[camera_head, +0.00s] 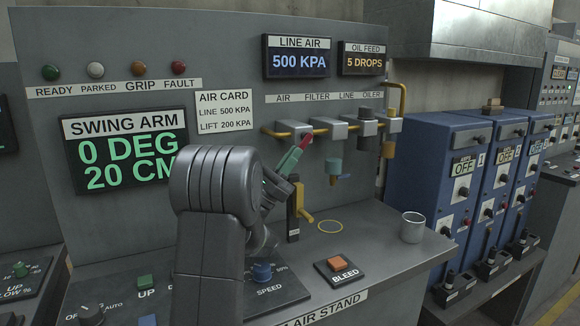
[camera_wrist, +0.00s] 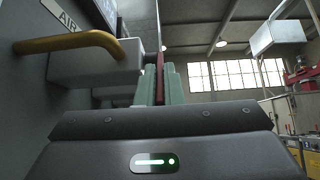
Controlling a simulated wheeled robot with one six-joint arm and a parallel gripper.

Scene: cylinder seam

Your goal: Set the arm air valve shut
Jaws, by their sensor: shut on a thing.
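The red lever (camera_head: 306,141) of the air valve sits just below the grey block (camera_head: 293,128) at the AIR end of the air line. It slants from upper right to lower left. My gripper (camera_head: 294,157) reaches up to it from the lower left, its green fingers closed around it. In the wrist view the dark red lever (camera_wrist: 160,62) stands upright between the two green fingers (camera_wrist: 159,85). The AIR block (camera_wrist: 97,64) with its yellow pipe (camera_wrist: 70,42) is just to the left. My arm and fingers hide the lever's lower part.
FILTER, LINE and OILER units (camera_head: 362,122) continue right along the yellow pipe. On the bench are a grey cup (camera_head: 412,228), an orange BLEED button (camera_head: 337,264) and a blue SPEED knob (camera_head: 262,272).

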